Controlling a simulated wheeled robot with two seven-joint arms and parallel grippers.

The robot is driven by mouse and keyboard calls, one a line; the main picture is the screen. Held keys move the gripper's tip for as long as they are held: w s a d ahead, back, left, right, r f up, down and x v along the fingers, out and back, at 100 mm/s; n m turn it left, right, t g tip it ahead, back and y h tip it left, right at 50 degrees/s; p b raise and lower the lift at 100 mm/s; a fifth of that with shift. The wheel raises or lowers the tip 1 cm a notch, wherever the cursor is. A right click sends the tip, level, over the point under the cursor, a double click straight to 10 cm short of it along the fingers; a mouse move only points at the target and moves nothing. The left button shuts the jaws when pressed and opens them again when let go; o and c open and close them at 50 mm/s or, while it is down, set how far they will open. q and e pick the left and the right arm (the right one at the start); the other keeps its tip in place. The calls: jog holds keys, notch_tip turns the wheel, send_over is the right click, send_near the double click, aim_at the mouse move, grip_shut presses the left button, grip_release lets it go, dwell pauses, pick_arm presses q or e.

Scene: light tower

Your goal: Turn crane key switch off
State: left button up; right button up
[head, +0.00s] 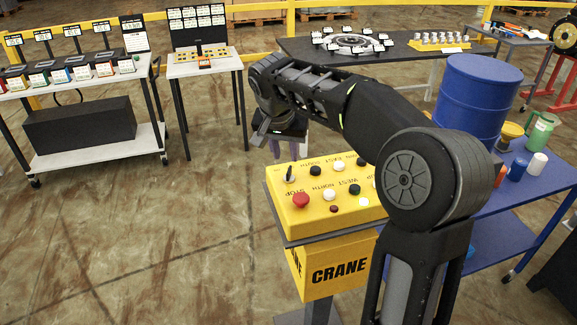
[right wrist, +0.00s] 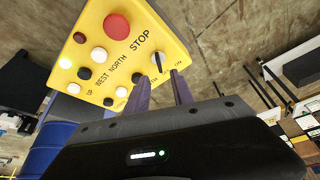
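The yellow crane control box (head: 318,205) stands on a post marked CRANE, with its sloped button panel facing up. The key switch (head: 290,175) sits at the panel's far left corner, a round pale disc with a dark upright key. In the right wrist view the key switch (right wrist: 159,63) shows just past my fingertips, near the panel edge, with small lettering beside it. My right gripper (head: 289,153) is over that corner. Its two purple fingers (right wrist: 159,77) are apart, with nothing held between them; contact with the key cannot be told. My left gripper is out of view.
A red STOP button (head: 300,200) and several black and white buttons sit close to the key switch. A blue table with a blue barrel (head: 478,98) stands at the right. Other tables (head: 205,66) line the back.

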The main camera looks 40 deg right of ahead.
aim_at(289, 170)
jog(key=shift+s, duration=0.1)
jog(key=shift+p+x, duration=0.8)
jog(key=shift+x, duration=3.15)
jog(key=shift+c, duration=0.3)
grip_shut()
